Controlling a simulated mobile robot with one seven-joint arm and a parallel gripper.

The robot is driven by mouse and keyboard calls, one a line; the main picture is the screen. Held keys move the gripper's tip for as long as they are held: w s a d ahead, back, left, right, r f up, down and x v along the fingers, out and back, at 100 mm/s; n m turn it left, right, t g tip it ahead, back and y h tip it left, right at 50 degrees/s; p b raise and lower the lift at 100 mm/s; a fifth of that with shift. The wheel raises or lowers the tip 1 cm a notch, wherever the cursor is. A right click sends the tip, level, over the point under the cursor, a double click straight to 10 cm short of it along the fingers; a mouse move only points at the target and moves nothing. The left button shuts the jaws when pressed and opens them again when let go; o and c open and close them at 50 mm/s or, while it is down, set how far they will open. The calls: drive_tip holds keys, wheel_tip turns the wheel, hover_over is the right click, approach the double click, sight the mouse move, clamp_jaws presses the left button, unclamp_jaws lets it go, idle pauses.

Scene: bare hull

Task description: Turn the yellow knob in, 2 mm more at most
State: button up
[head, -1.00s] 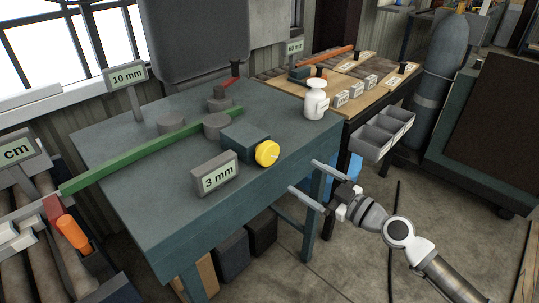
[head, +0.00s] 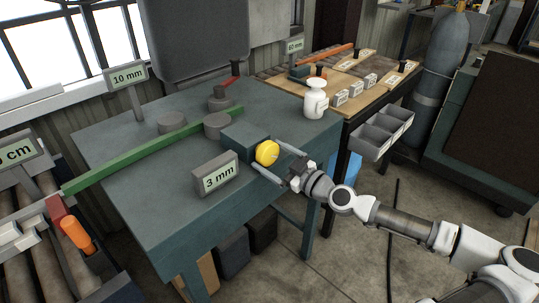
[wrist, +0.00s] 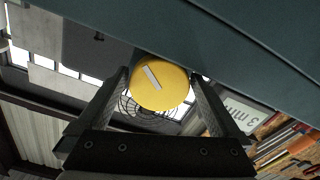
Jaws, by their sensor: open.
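The yellow knob (head: 267,152) sits on the front face of a teal block (head: 240,138) at the table's front edge. In the wrist view the knob (wrist: 160,84) is a yellow disc with a pale slanted line across its face. My gripper (head: 268,161) is open, with one finger on each side of the knob. In the wrist view the fingertips (wrist: 160,75) flank the knob; I cannot tell whether they touch it. A "3 mm" sign (head: 215,175) stands left of the knob, and it also shows in the wrist view (wrist: 241,115).
A green bar (head: 140,150) lies against grey round posts (head: 217,124) on the teal table (head: 160,205). A "10 mm" sign (head: 126,74) stands at the back. A white bottle (head: 315,98) stands right of the block. The floor at right is mostly clear.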

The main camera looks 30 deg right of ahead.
drive_tip(key=shift+w+a, duration=0.15)
drive_tip(key=shift+w, duration=0.3)
drive_tip(key=c, duration=1.1)
drive_tip(key=shift+m, duration=0.4)
drive_tip(key=m+b, duration=0.1)
drive_tip(key=m, duration=0.1)
drive_tip(key=shift+a+m, duration=0.1)
drive_tip(key=shift+m, duration=0.2)
drive_tip(key=shift+s+a+m, duration=0.1)
drive_tip(key=shift+m, duration=1.9)
